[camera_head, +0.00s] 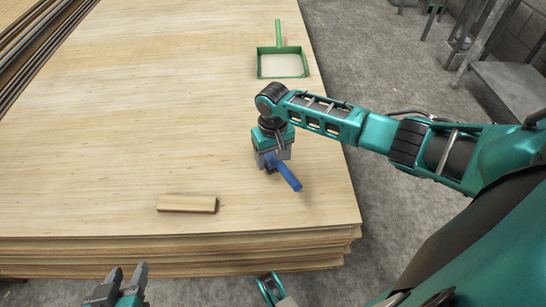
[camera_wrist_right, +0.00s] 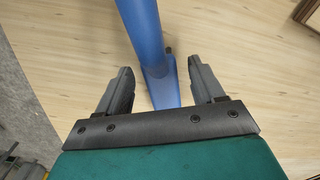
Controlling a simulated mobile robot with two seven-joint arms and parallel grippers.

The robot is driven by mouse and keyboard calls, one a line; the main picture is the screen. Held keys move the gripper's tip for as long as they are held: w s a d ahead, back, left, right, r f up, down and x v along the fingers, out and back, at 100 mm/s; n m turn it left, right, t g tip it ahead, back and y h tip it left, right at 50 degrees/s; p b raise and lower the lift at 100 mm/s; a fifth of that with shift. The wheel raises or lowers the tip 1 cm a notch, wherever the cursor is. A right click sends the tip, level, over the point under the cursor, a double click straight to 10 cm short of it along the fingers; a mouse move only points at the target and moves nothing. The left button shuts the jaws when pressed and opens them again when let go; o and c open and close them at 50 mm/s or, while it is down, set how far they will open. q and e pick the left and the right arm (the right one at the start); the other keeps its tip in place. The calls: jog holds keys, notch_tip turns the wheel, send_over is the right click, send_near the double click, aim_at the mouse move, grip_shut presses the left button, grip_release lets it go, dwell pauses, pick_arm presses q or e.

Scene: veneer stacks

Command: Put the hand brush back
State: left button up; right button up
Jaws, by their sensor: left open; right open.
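The hand brush (camera_head: 287,175) shows a blue handle on the veneer stack, right of the middle in the head view. Its far end is hidden under my right gripper (camera_head: 270,160). In the right wrist view the blue brush (camera_wrist_right: 145,35) runs between the two fingers of my right gripper (camera_wrist_right: 159,68), with a gap on each side. The right gripper is open; the brush's bristles are not visible. My left gripper (camera_head: 128,278) is open and empty at the lower left, in front of the stack's near edge.
A green dustpan (camera_head: 280,49) lies near the stack's far right side. A small wooden block (camera_head: 187,204) lies near the front edge. The veneer top (camera_head: 140,110) is clear on the left and middle. Metal tables (camera_head: 510,85) stand at the right.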

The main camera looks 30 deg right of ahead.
aim_at(273, 159)
notch_tip(273, 159, up, 11)
jog(key=p, duration=0.4)
jog(key=s+a+f+n+t+y, duration=0.1)
jog(key=s+a+f+t+y, duration=0.1)
jog(key=s+a+f, duration=0.3)
jog(key=s+a+f+n+t+y, duration=0.2)
jog(key=a, duration=0.5)
pick_arm(q)
jog(key=r, duration=0.3)
jog(key=shift+s+a+r, duration=0.15)
jog(key=shift+a+r, duration=0.05)
jog(key=shift+r, duration=0.05)
pick_arm(e)
jog(key=s+d+r+t+h, duration=0.1)
jog(key=s+d+r+t, duration=0.1)
jog(key=s+r+t, duration=0.2)
jog(key=s+t, duration=0.2)
jog(key=s, duration=0.2)
jog(key=shift+s+r+t, duration=0.15)
jog(key=shift+r+t, duration=0.15)
jog(key=shift+t, duration=0.1)
pick_arm(q)
jog(key=shift+r, duration=0.1)
